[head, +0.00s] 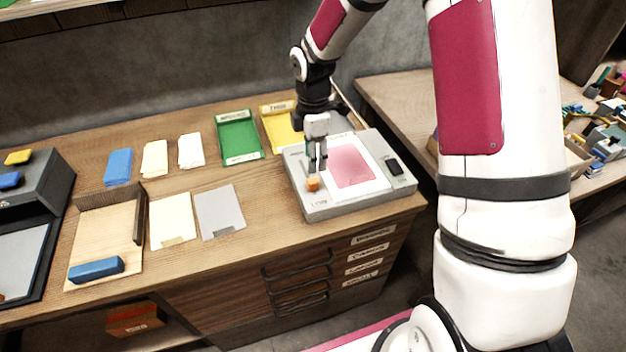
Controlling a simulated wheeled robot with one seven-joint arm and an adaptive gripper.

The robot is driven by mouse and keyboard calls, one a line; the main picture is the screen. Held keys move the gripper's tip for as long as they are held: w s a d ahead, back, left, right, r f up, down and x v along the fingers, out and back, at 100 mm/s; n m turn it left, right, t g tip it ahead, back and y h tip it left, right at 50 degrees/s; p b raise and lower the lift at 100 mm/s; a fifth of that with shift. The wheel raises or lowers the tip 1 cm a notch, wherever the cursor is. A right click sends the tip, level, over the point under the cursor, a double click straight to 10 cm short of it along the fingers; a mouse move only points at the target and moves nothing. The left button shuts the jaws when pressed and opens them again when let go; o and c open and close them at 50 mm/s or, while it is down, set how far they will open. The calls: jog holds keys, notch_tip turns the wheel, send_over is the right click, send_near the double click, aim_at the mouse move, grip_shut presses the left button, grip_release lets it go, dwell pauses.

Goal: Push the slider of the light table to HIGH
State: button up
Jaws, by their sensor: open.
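The light table (352,204) is a grey box on the right part of the wooden workbench. Its lit panel shows a pink sheet (351,166) on white. The slider's orange knob (313,184) is at the near left of the box, close to a label that seems to read LOW. My gripper (316,172) points down over the left side of the light table, with its fingertips at or just above the knob. I cannot tell whether they touch it.
A black switch (394,167) is on the right of the light table. A green tray (239,138) and a yellow tray (279,127) stand behind it to the left. Paper sheets, a wooden board (104,234) and a blue block (96,269) lie further left.

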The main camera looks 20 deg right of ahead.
aim_at(313, 180)
notch_tip(313, 180, down, 9)
jog(key=shift+f+p, duration=0.1)
jog(key=shift+p, duration=0.25)
jog(key=shift+w, duration=0.1)
grip_shut()
